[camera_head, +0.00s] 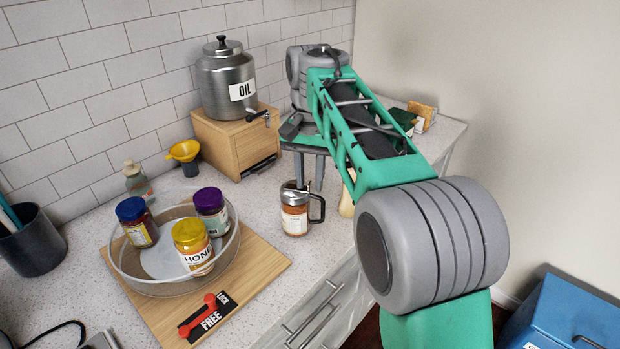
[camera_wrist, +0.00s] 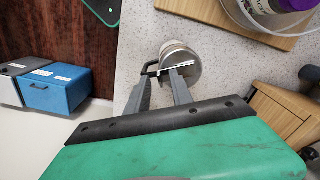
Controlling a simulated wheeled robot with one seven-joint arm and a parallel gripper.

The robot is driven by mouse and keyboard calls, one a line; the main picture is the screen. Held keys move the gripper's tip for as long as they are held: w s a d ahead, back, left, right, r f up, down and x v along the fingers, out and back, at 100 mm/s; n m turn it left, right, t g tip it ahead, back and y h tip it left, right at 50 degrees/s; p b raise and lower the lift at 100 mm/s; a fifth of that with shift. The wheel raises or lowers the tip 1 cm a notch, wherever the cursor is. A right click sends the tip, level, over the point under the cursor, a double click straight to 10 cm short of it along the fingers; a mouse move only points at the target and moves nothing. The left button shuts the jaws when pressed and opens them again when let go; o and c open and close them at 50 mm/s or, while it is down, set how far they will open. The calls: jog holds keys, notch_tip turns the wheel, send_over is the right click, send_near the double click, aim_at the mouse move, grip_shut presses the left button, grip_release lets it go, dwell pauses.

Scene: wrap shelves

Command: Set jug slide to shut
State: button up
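The jug (camera_head: 295,211) is a small clear vessel with a metal lid, a dark handle on its right and orange-brown contents with a pale label. It stands upright on the counter, right of the wooden board. In the wrist view the jug (camera_wrist: 184,52) is seen from above, with a bright strip across its metal lid. Whether the slide is open or shut I cannot tell. My gripper (camera_head: 311,181) points down just above and behind the jug. In the wrist view my gripper (camera_wrist: 161,77) has its fingers apart with nothing clearly held; the fingertips overlap the lid and handle, contact unclear.
A clear bowl (camera_head: 123,270) with several jars stands on a wooden board (camera_head: 262,270). A red lever on a LOCK/FREE plate (camera_head: 207,317) lies in front. A steel OIL dispenser (camera_head: 219,82) stands on a wooden box (camera_head: 216,145) behind. The counter's front edge is close to the jug.

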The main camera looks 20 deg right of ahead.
jog(key=shift+c, duration=0.6)
grip_shut()
dwell(0.7)
